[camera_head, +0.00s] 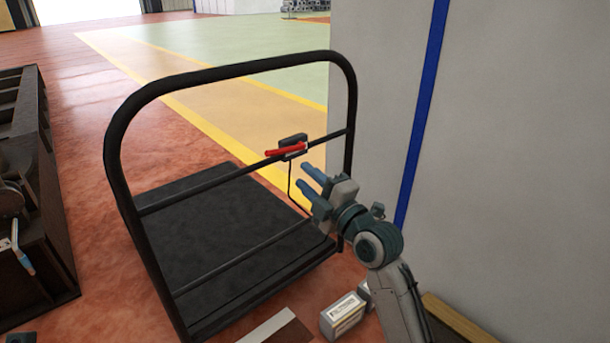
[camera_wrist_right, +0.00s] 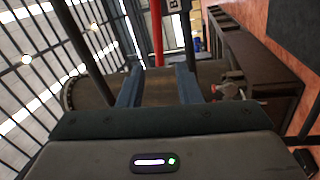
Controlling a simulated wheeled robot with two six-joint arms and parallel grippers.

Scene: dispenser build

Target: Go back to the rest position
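My right gripper (camera_head: 311,186) reaches in from the lower right with its two blue fingers spread apart and nothing between them. It also shows open in the right wrist view (camera_wrist_right: 158,86). It is near the black cart handle (camera_head: 232,72), below and to the right of a red-handled device (camera_head: 287,149) on the crossbar; I see no contact with it. A dark cord hangs from the device. A red bar (camera_wrist_right: 157,32) shows beyond the fingers in the right wrist view.
The cart's black platform (camera_head: 215,235) is empty. A pale wall (camera_head: 500,130) with a blue stripe stands at right. A small white box (camera_head: 343,315) sits on the red floor near my right arm. A dark crate-like structure (camera_head: 40,180) stands at left.

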